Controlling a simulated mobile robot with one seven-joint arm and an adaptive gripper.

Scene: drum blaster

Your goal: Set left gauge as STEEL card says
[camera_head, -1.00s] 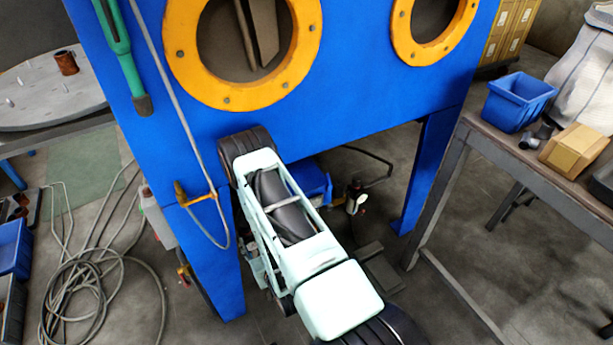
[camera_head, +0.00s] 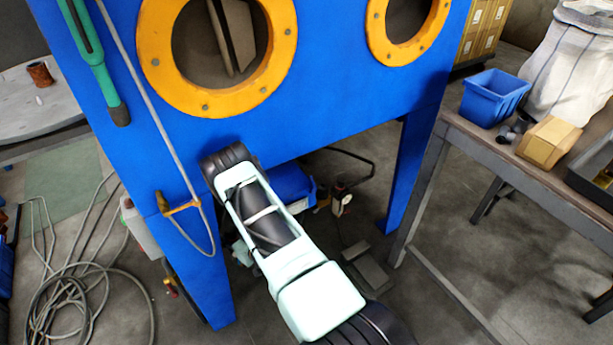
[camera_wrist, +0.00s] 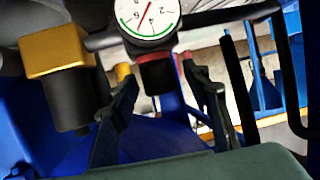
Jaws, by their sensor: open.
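In the wrist view a round gauge (camera_wrist: 148,17) with a white dial, green arc and dark numbers is at the top, partly cut off. Below it hangs a black knob with a red band (camera_wrist: 156,73). My gripper (camera_wrist: 163,88) is open, with one dark finger on each side of this knob; I cannot tell whether they touch it. A brass block (camera_wrist: 56,50) with a black cylinder (camera_wrist: 70,100) is to the left. In the head view a small white gauge (camera_head: 341,195) shows under the blue cabinet; my gripper is hidden there. I can make out no STEEL card.
The blue cabinet (camera_head: 290,130) with orange-ringed ports stands over my arm, its legs on both sides. A workbench (camera_head: 540,170) with a blue bin (camera_head: 494,97) and cardboard box (camera_head: 548,142) is at right. A coiled hose (camera_head: 85,300) lies at left.

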